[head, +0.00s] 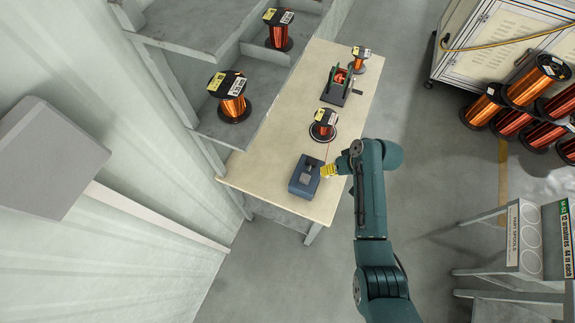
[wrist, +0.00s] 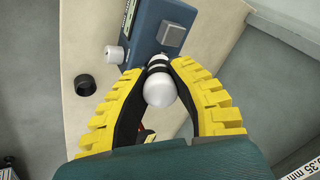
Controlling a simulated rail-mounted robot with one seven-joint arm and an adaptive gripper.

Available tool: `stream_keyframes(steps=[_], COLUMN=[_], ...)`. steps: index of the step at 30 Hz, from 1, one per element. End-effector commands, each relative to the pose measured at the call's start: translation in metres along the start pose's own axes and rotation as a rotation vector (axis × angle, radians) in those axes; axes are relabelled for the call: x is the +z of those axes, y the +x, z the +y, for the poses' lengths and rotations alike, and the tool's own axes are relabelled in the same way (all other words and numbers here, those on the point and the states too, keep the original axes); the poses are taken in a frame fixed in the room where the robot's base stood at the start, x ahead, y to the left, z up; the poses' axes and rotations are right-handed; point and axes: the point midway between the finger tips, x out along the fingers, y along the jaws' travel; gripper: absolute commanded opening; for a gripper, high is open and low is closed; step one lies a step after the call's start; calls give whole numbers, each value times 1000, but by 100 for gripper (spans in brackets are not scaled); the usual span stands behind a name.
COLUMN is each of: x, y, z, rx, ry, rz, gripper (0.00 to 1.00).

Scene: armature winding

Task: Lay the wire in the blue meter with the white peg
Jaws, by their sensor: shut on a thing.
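The blue meter (head: 305,176) sits at the near end of the table, with a grey block on its top. It also shows at the top of the wrist view (wrist: 150,25). A white peg (wrist: 116,54) shows beside the meter's edge, left of my fingers. My gripper (head: 329,170), with yellow fingers, is at the meter's right side. In the wrist view, my gripper (wrist: 165,66) is shut on a white round-ended piece (wrist: 160,91) with a dark banded part at the fingertips.
On the table (head: 255,168), a black-flanged spool (head: 323,125) stands just behind the meter. A winding device (head: 341,84) and another spool (head: 360,60) are farther back. A black ring (wrist: 85,85) lies left of my fingers. Shelves with spools (head: 232,96) border the table's left.

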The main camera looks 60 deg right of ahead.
Motion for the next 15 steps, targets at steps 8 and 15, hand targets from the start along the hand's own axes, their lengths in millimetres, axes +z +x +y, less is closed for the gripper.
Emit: stream_keyframes(steps=[8,15], x=[-2,-14], y=[6,37], z=[11,-7], rx=[10,9], ry=[27,26], rz=[16,16], gripper=[0,0])
